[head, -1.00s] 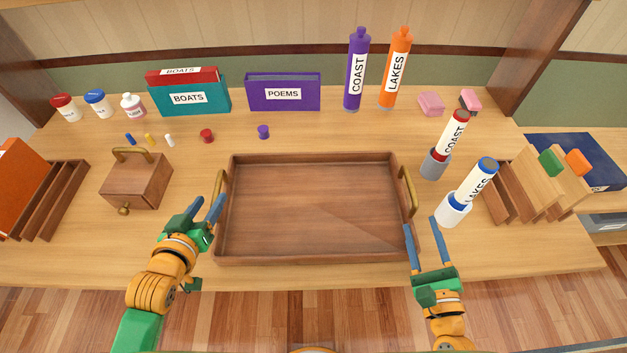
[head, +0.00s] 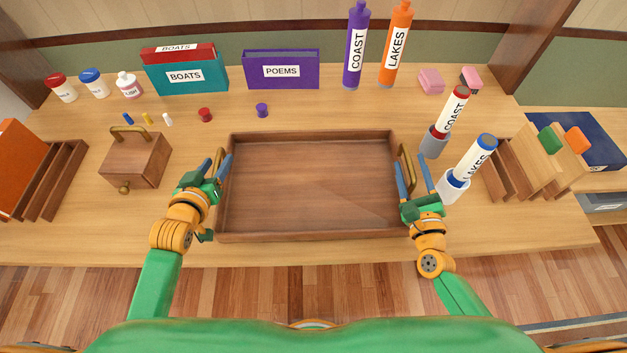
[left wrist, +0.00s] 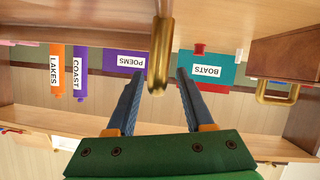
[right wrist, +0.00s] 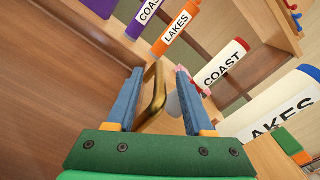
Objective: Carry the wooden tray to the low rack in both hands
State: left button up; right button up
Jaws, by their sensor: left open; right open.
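The wooden tray (head: 310,235) lies flat and empty on the table, with a brass handle at each short side. My left gripper (head: 212,160) is open at the tray's left handle (head: 219,162). In the left wrist view the brass handle (left wrist: 160,55) stands between the two blue fingers, with room on both sides. My right gripper (head: 411,172) is open at the right handle (head: 405,165). In the right wrist view that handle (right wrist: 152,95) shows between the fingers, closer to the left one. The low rack cannot be made out for certain.
A small wooden box (head: 135,162) stands left of the tray. Right of it, close to my right gripper, are a grey holder (head: 433,145) and a white holder (head: 452,188) with labelled tubes. Boxes and bottles line the back. A slotted wooden rack (head: 60,180) stands at far left.

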pick_arm(q)
jog(key=shift+x, duration=0.75)
pick_arm(e)
jog(key=shift+w, duration=1.25)
pick_arm(q)
grip_shut()
pick_arm(e)
grip_shut()
pick_arm(q)
jog(key=shift+a, duration=0.2)
pick_arm(e)
jog(key=shift+d, duration=0.2)
